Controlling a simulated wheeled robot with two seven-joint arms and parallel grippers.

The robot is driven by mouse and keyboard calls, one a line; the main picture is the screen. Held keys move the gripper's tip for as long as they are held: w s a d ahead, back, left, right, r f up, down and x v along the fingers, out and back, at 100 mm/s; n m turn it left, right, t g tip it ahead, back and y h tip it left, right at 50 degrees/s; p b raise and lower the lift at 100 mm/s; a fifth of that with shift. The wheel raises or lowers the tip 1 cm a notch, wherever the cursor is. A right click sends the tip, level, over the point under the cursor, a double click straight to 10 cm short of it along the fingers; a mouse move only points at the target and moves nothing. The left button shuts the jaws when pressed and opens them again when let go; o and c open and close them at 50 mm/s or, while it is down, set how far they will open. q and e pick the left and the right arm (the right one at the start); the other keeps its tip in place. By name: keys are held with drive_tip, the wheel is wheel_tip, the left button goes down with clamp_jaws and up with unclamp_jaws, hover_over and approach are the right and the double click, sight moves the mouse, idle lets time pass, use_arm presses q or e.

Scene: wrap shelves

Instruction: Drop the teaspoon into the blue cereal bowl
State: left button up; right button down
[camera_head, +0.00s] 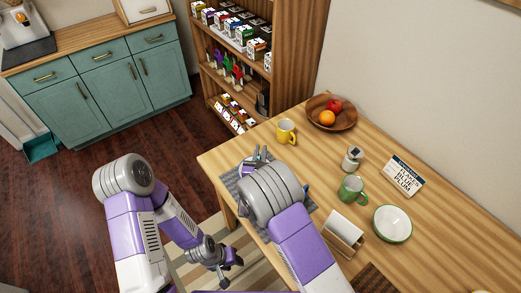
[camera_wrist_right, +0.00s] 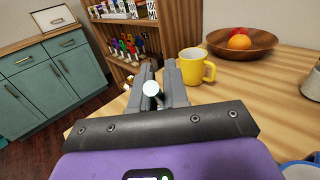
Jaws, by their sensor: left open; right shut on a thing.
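My right gripper (camera_head: 257,154) is over the table's left end, shut on a thin thing. In the right wrist view the gripper (camera_wrist_right: 164,82) shows a pale round end between its fingers, which I take to be the teaspoon (camera_wrist_right: 152,88); the rest of it is hidden. A blue rim, likely the blue cereal bowl (camera_wrist_right: 300,168), shows at the bottom right corner of the wrist view. In the head view only a blue sliver (camera_head: 306,188) shows beside my right wrist, which hides the rest. My left gripper (camera_head: 224,276) hangs low beside the table, open and empty.
A yellow mug (camera_head: 287,131) and a wooden fruit bowl (camera_head: 331,112) stand beyond my right gripper. A grey mat (camera_head: 231,184) lies under my right gripper.

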drive_tip(key=shift+f, duration=0.6)
drive_tip(key=c, duration=1.1)
unclamp_jaws()
drive_tip(key=shift+o, duration=0.2)
drive_tip(key=s+a, duration=0.1)
drive_tip(key=s, duration=0.6)
drive_tip(key=shift+s, duration=0.25)
